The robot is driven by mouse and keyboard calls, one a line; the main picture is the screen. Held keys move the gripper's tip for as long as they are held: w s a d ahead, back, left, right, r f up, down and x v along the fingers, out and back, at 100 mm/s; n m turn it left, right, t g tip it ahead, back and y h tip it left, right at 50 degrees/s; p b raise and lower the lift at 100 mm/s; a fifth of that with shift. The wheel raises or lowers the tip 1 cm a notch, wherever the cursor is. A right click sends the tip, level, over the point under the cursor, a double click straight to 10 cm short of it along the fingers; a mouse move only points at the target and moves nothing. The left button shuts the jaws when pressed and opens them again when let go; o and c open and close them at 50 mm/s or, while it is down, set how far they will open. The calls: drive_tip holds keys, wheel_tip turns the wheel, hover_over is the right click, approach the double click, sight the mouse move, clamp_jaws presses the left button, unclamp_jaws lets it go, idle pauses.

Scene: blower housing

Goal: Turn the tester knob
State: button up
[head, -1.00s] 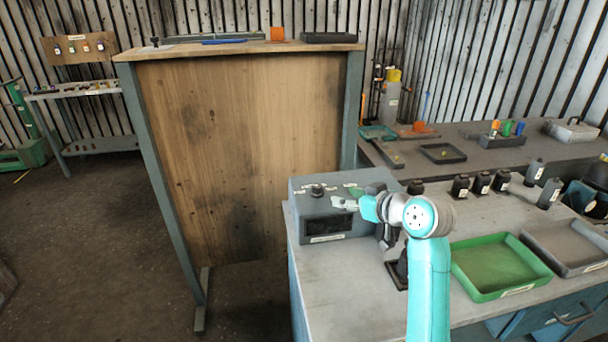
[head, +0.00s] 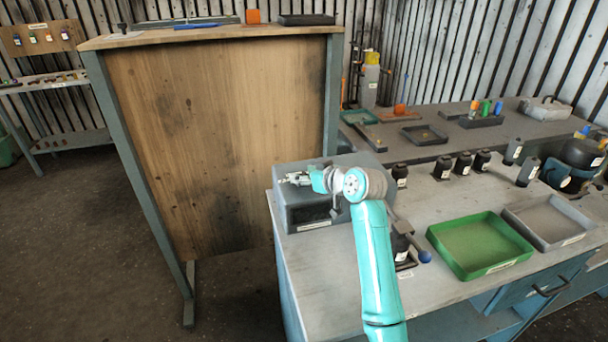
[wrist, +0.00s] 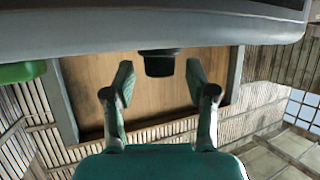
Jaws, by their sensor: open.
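The tester (head: 305,216) is a grey box with a dark front window, standing at the left end of the workbench. My gripper (head: 289,178) is over the tester's top, and it hides the knob in the head view. In the wrist view the picture is inverted and the tester's grey body (wrist: 90,35) spans the top. The dark knob (wrist: 160,64) sticks out from it between the two fingertips of my gripper (wrist: 159,78). The fingers are apart, with a visible gap on each side of the knob. Whether the fingertips fully overlap the knob in depth cannot be told.
A green tray (head: 480,246) and a grey tray (head: 550,222) lie on the bench to the right. Several black bottles (head: 443,168) stand behind them. A tall wooden panel (head: 215,140) rises left of the tester. The bench front between tester and green tray holds a small dark stand.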

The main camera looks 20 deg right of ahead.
drive_tip(key=shift+w+f, duration=0.1)
drive_tip(key=shift+w, duration=0.1)
clamp_jaws()
drive_tip(key=shift+a, duration=0.1)
drive_tip(key=m+h, duration=0.2)
drive_tip(key=h, duration=0.1)
drive_tip(key=m+t+h, duration=0.1)
drive_tip(key=m, duration=0.1)
drive_tip(key=shift+a+h, duration=0.3)
drive_tip(key=shift+h, duration=0.1)
drive_tip(key=shift+a+m+g+h, duration=0.1)
drive_tip(key=shift+m+g+h, duration=0.3)
drive_tip(key=shift+m+h, duration=2)
drive_tip(key=shift+h, duration=0.3)
